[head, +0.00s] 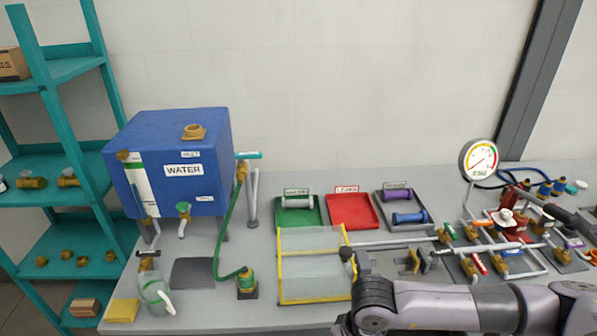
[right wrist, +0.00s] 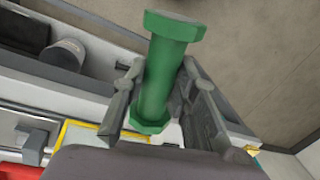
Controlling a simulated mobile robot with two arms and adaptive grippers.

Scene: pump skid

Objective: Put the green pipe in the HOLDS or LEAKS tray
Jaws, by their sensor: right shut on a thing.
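The green pipe (right wrist: 160,75), with a flange at each end, is in the right wrist view between the fingers of my right gripper (right wrist: 163,80), which is shut on it. The pipe and these fingers do not show in the head view, where only my right arm crosses the lower right. The green tray (head: 309,222) stands on the bench with a grey pipe (head: 297,202) in it. The red tray (head: 340,222) beside it is empty; its label looks like LEAKS. The green tray's label is too small to read surely. My left gripper is not in view.
A dark tray (head: 420,228) right of the red one holds purple and blue pipes. A clear yellow-edged screen (head: 310,270) stands in front of the trays. A blue water tank (head: 172,160) is at left; a gauge (head: 479,160) and valve piping fill the right.

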